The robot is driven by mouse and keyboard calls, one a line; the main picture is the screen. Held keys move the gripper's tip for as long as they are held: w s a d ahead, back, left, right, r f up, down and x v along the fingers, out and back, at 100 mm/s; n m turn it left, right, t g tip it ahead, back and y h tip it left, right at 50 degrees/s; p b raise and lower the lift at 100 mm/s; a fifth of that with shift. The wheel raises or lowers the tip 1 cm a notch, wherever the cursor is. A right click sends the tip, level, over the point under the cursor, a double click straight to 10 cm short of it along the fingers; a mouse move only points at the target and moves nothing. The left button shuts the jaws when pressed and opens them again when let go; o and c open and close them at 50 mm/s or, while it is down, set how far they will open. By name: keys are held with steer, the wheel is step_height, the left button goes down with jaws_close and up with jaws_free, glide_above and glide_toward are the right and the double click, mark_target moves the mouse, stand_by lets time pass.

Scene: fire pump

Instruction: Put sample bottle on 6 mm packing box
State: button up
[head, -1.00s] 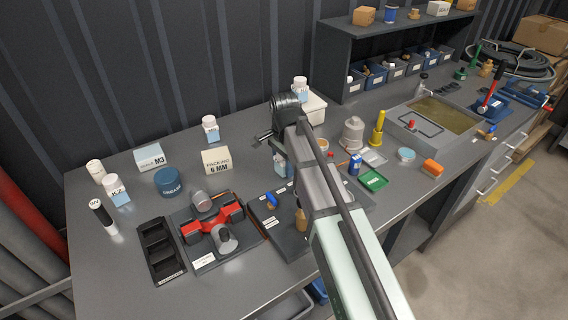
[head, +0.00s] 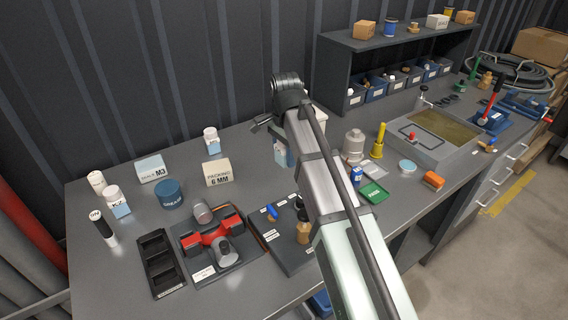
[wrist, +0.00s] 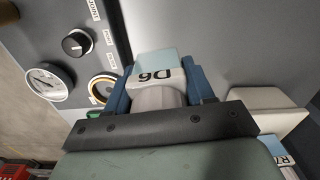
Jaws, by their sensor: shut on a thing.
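My gripper (wrist: 157,84) is shut on a white sample bottle with a light blue label, marked D6 (wrist: 157,64), between its blue fingers. In the head view the held bottle (head: 281,153) shows just left of my arm, above the bench; my arm hides most of the fingers. The 6 mm packing box (head: 217,173), a cream block marked "PACKING 6 MM", stands on the bench to the left of the bottle. Its top looks bare. The bottle is apart from it.
A similar bottle (head: 212,140) stands behind the packing box. The M3 box (head: 152,168) and blue grease tin (head: 169,193) are to its left. The red-and-grey fixture (head: 212,232) is in front. A panel with knob and gauge (wrist: 72,50) lies below the gripper.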

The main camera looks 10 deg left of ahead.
steer(key=shift+a+r, duration=0.15)
steer(key=shift+r, duration=0.2)
steer(key=s+a+r+n, duration=0.1)
steer(key=s+a, duration=0.1)
steer(key=a, duration=0.4)
steer(key=s+a+r+n, duration=0.1)
steer(key=s+a+r, duration=0.1)
steer(key=a, duration=0.5)
step_height(320, 180, up, 3)
glide_above(217, 166)
steer(key=shift+w+f+m, duration=0.1)
steer(key=shift+f+m, duration=0.6)
steer(key=shift+f, duration=1.85)
steer(key=shift+f+m, duration=0.7)
steer(key=shift+f, duration=1.85)
steer(key=shift+f, duration=0.1)
steer(key=o, duration=1.1)
